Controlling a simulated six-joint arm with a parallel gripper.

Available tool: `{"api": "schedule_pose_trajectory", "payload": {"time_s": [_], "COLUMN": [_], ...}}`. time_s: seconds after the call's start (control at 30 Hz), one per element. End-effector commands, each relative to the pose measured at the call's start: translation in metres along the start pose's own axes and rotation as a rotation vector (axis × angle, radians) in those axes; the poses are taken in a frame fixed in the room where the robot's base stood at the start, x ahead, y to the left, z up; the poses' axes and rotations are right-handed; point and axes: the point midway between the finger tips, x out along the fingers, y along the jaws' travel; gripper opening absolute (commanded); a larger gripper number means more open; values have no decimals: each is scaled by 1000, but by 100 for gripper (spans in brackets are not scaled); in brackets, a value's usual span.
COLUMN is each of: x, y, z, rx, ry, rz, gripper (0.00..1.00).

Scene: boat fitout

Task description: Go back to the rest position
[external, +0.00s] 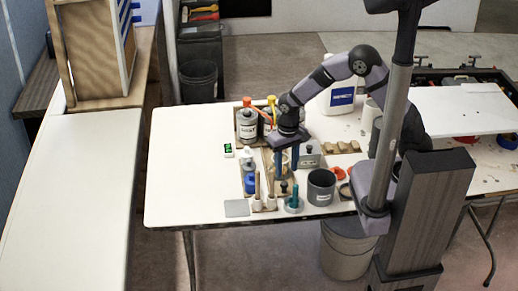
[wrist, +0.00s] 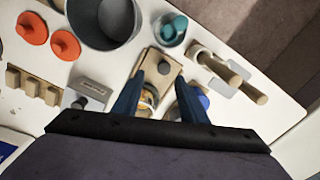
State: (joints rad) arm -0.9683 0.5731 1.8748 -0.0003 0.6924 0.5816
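My gripper (external: 286,165) is over the middle of the white table (external: 190,195), pointing down among the items there. In the wrist view its two blue fingers (wrist: 162,85) are spread apart with no object clamped between them. A small wooden block or tray with a grey round knob (wrist: 164,67) shows between and beyond the fingertips. A small yellow and metal item (wrist: 148,100) lies beside the left finger, partly hidden. I cannot tell how high the fingertips are above these items.
A dark grey cup (external: 321,187) stands right of my gripper, with orange discs (wrist: 65,43) near it. Bottles with red and yellow tops (external: 248,122) stand behind. Wooden-handled tools (wrist: 218,67) and a blue-lidded jar (external: 250,184) are close by. The table's left part is clear.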

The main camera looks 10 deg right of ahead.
Motion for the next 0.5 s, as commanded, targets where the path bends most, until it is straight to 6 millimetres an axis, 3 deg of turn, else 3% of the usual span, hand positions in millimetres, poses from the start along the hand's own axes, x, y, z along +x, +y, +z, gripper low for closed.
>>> {"api": "schedule_pose_trajectory", "payload": {"time_s": [0.17, 0.27, 0.37, 0.5], "x": [-16, -30, -45, -61], "y": [49, 96, 150, 219], "z": [-7, -6, 4, 36], "rx": [52, 99, 154, 231], "ry": [2, 3, 3, 4], "rz": [-1, -1, 0, 1], "gripper": [39, 39, 39, 39]}}
